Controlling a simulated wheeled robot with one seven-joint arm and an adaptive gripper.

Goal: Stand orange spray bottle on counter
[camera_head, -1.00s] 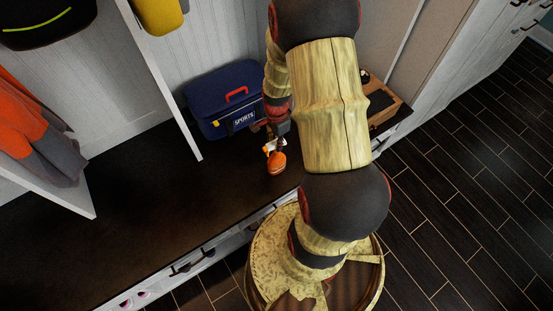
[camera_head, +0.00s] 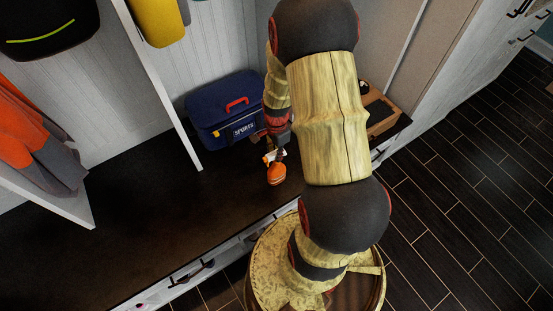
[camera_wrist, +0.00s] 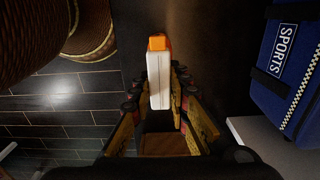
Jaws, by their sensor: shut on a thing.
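The orange and white spray bottle (camera_head: 275,174) is at my gripper, above or on the dark counter (camera_head: 150,205) in the head view; I cannot tell if it touches the counter. In the wrist view the white body of the bottle (camera_wrist: 158,90) sits between the fingers, with an orange part at its far end. My gripper (camera_wrist: 160,82) is shut on the bottle. In the head view my gripper (camera_head: 274,145) is partly hidden by my own arm, just in front of the blue bag.
A blue sports bag (camera_head: 226,108) stands on the counter behind and left of the gripper. A wooden tray (camera_head: 384,117) is at the counter's right end. A white divider panel (camera_head: 160,85) rises to the left. The counter's left part is clear.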

